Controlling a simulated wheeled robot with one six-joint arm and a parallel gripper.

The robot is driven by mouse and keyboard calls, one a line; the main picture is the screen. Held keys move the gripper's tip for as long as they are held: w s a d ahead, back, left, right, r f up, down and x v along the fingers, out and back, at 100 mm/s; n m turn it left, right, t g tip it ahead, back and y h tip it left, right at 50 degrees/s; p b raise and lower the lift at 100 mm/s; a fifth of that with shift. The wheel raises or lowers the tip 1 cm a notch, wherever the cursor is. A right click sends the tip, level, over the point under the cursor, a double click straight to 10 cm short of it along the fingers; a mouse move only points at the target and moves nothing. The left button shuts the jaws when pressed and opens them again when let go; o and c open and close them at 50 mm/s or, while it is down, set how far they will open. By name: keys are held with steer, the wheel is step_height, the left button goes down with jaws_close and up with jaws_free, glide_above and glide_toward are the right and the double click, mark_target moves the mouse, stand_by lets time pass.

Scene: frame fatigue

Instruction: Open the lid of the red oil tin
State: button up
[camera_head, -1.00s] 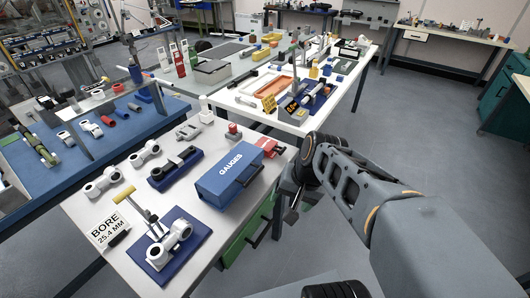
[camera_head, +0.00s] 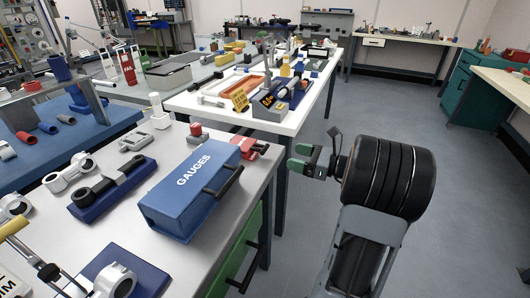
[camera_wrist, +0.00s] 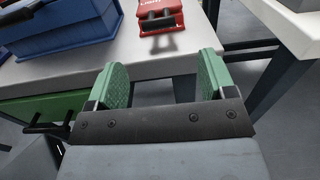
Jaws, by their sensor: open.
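The red oil tin (camera_wrist: 160,18) stands at the edge of the pale bench, at the top of the wrist view. It has white lettering and a dark handle-like bar on its near side; its far part is cut off. In the head view a red piece of it (camera_head: 262,148) shows behind the blue gauges box. My gripper (camera_wrist: 162,65) has green pads spread apart with nothing between them, short of the tin. In the head view my gripper (camera_head: 300,158) is right of the bench edge, apart from the tin. I cannot tell whether the lid is raised.
The blue gauges box (camera_head: 187,192) with a dark handle sits left of the tin and near the bench edge. A green drawer (camera_head: 246,250) with a dark handle is below. A white table (camera_head: 222,114) stands behind the bench. Open floor (camera_head: 400,110) lies to the right.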

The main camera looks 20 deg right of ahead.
mark_target(267, 149)
steer(key=b+x, duration=0.1)
steer(key=x, duration=1)
steer(key=shift+s+a+b, duration=0.1)
steer(key=shift+a+b, duration=0.05)
steer(key=shift+b, duration=0.25)
